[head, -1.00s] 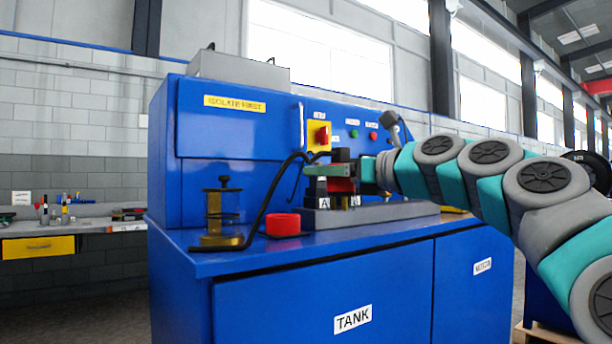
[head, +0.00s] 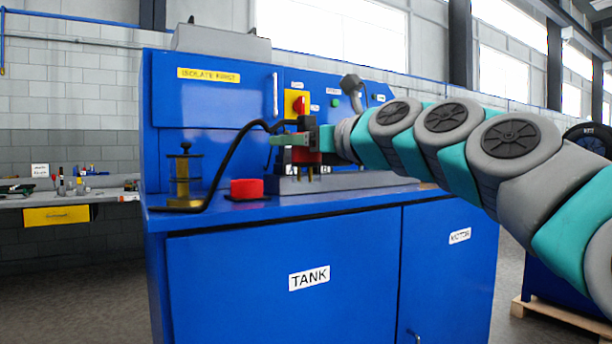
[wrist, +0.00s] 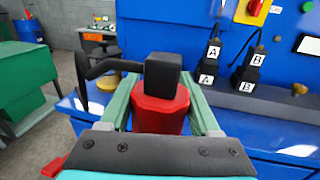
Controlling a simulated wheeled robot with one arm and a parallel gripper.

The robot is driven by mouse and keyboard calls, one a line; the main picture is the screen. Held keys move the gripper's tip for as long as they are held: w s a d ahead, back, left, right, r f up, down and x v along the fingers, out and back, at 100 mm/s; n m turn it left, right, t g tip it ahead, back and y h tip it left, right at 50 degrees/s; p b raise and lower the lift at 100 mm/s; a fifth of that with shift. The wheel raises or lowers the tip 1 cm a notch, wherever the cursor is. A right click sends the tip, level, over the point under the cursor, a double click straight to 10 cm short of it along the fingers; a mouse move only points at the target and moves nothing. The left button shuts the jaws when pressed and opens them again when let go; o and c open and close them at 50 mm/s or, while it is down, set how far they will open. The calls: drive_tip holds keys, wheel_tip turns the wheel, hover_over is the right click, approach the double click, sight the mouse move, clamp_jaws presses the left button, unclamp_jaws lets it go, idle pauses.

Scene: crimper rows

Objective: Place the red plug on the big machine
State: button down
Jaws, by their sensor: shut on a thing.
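The red plug (wrist: 158,112) is between the two green fingers of my gripper (wrist: 160,84) in the wrist view. It has a black block on top, and a black cable runs off to the left. In the head view my gripper (head: 292,139) holds the plug (head: 308,152) above the counter of the big blue machine (head: 250,262), in front of its grey rail (head: 350,183). Brass pins show below the plug. I cannot tell whether the pins touch anything. Two black plugs labelled A (wrist: 208,66) and B (wrist: 248,75) stand at the right in the wrist view.
A red-and-yellow switch (head: 297,104) is on the panel behind. A workbench with a yellow drawer (head: 56,216) is at the far left.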

drive_tip(key=shift+w+a+f, duration=0.3)
drive_tip(key=shift+w+f, duration=0.5)
drive_tip(key=shift+w, duration=1.5)
drive_tip(key=shift+w+a+f, duration=0.3)
drive_tip(key=shift+w+f, duration=0.5)
drive_tip(key=shift+w, duration=1.5)
drive_tip(key=shift+w+a+f, duration=0.3)
drive_tip(key=shift+w+f, duration=0.5)
drive_tip(key=shift+w, duration=1.5)
drive_tip(key=shift+c, duration=0.6)
unclamp_jaws()
drive_tip(key=shift+f, duration=0.2)
drive_tip(key=shift+r, duration=0.1)
drive_tip(key=shift+s+d+r, duration=0.1)
drive_tip(key=shift+s+d, duration=0.2)
drive_tip(key=shift+d, duration=0.05)
drive_tip(key=v, duration=1.1)
drive_tip(key=shift+b, duration=0.45)
